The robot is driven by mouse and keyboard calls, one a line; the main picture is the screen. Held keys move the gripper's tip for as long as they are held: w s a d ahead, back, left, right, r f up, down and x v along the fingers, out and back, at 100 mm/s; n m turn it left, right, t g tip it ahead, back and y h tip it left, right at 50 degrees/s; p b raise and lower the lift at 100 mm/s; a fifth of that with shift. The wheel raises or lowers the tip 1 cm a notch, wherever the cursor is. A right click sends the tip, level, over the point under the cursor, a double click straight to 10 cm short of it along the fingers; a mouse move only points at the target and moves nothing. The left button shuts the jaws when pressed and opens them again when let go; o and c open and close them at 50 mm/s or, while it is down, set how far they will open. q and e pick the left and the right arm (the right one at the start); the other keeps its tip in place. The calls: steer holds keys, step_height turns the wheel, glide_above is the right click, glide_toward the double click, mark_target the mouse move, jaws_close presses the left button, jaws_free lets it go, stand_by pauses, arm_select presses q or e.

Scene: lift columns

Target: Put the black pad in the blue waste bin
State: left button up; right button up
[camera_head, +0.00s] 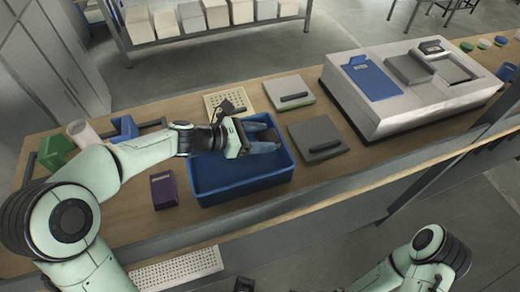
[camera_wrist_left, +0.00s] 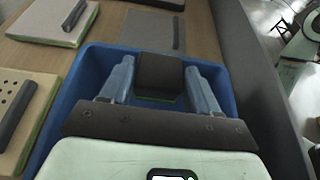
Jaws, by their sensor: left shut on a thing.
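The blue waste bin (camera_head: 210,186) is an open, shallow blue box on the bench in the head view; its rim also shows in the left wrist view (camera_wrist_left: 225,84). My left gripper (camera_head: 263,147) reaches over the bin's far right part. In the left wrist view its two bluish fingers are shut on the black pad (camera_wrist_left: 160,72), a dark block with a thin green strip at its lower edge. The pad appears above the inside of the bin; I cannot tell whether it touches the bin. In the head view the gripper mostly hides it. My right gripper is out of view.
Right of the bin lies a grey pad with a handle (camera_head: 317,137); a light one (camera_head: 289,93) lies behind. A perforated board (camera_head: 226,101) is behind the gripper. A purple box (camera_head: 163,189) stands left. A large grey machine (camera_head: 400,95) fills the right.

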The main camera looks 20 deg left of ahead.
arm_select(q)
step_height(320, 180, down, 5)
steer(key=shift+f+b, duration=0.1)
steer(key=shift+b, duration=0.55)
steer(key=shift+f, duration=0.1)
steer(key=o, duration=1.3)
steer(key=p+v, duration=0.1)
steer(key=v, duration=1.1)
